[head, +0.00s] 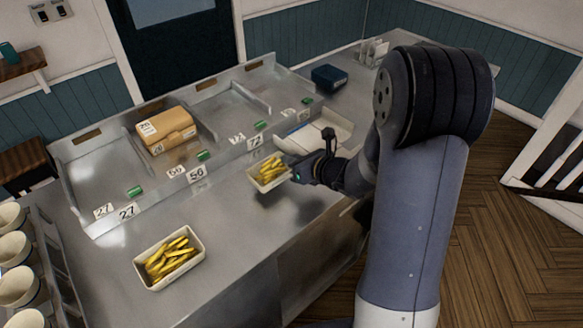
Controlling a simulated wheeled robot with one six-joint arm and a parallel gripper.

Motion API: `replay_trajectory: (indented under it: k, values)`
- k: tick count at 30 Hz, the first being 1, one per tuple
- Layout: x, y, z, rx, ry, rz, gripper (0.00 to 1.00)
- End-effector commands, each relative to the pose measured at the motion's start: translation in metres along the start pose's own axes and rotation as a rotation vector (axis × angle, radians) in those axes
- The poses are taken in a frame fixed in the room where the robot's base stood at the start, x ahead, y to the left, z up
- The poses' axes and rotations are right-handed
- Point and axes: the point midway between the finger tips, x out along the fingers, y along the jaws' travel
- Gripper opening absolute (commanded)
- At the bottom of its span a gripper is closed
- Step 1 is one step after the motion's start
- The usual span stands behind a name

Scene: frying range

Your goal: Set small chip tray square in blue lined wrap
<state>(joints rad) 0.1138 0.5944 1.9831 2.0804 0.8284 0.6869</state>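A small white tray of yellow chips (258,183) is at the fingertips of my gripper (289,170), near the front edge of the steel counter. My gripper appears shut on the tray's right side; the fingers are small and partly hidden. The tray looks roughly level, and I cannot tell how far it is above the counter. Behind my gripper lies a white wrap (335,122) with a blue line along its left part. My gripper and arm hide some of its near side.
A larger tray of chips (141,272) stands at the counter's front left. A dark blue container (329,77) stands at the back. Cups line the left edge.

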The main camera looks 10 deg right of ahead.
Motion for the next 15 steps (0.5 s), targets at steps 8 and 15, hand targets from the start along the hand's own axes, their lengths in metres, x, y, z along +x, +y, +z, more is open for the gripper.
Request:
replay_trajectory:
  k: [8,15]
  values:
    - [0.011,-0.004,-0.027,0.001,0.001,-0.001,0.00]
    - [0.011,-0.005,-0.027,0.001,0.000,-0.001,0.00]
